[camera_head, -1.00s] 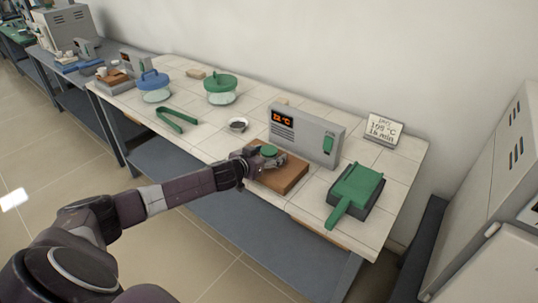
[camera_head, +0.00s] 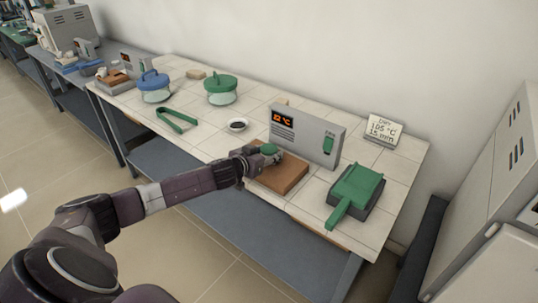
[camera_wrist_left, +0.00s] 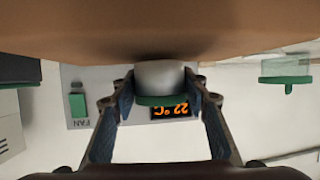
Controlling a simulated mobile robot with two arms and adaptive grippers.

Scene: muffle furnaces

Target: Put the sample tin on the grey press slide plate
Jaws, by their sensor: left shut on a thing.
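The sample tin (camera_wrist_left: 160,82) is a small pale tin with a green lid. It sits between the two fingers of my left gripper (camera_wrist_left: 160,112), which is shut on it. In the head view the tin's green lid (camera_head: 268,148) shows at my left gripper (camera_head: 262,155), over the back left part of a brown slab (camera_head: 285,178). Whether the tin touches the slab is hard to tell. A green-topped device with a handle (camera_head: 355,190) and a dark grey base stands to the right. I cannot surely pick out the grey press slide plate.
A grey control box (camera_head: 312,138) with an orange display stands behind the slab. A small dark-filled dish (camera_head: 237,124), green tongs (camera_head: 176,121) and blue-lidded (camera_head: 154,90) and green-lidded (camera_head: 220,92) jars stand to the left. Tiles in front of the dish are clear.

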